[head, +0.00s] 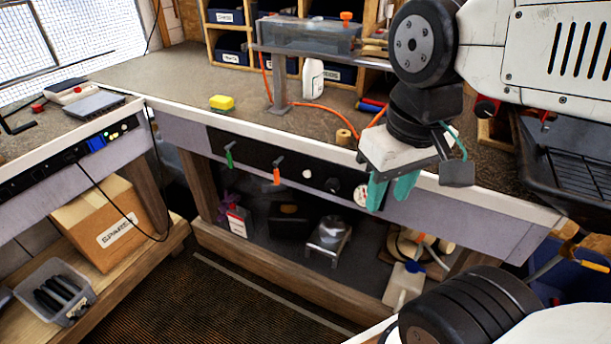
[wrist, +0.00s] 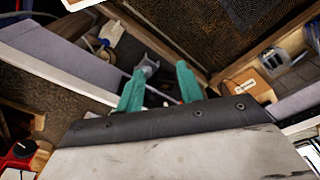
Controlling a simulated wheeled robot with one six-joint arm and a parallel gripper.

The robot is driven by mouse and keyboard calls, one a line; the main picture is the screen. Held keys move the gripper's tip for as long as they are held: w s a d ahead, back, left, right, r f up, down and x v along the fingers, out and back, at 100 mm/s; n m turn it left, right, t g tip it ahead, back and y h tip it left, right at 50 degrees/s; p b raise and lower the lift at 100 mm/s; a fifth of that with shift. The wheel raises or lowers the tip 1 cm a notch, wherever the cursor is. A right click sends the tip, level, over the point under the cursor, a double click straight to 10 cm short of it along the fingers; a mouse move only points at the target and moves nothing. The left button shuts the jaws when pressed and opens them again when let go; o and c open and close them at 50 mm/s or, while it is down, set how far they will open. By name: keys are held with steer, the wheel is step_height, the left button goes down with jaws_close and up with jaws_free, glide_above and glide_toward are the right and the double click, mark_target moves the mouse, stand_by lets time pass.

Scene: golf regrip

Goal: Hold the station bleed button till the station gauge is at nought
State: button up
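On the dark panel (head: 255,163) along the bench's front edge, a small round white button (head: 307,174) and a black knob (head: 333,185) sit in a row. I cannot tell for sure which one is the bleed button. A round white-faced gauge (head: 361,194) is at the panel's right end. My gripper's teal fingers partly cover it, and its reading is too small to make out. My gripper (head: 389,198) points down in front of the bench, right of the button and apart from it. In the wrist view my gripper (wrist: 160,77) is open with nothing held between its fingers.
A green lever (head: 229,155) and an orange lever (head: 277,174) stick out left of the button. Open floor (head: 230,300) lies in front.

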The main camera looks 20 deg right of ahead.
jaws_close()
stand_by(1.5)
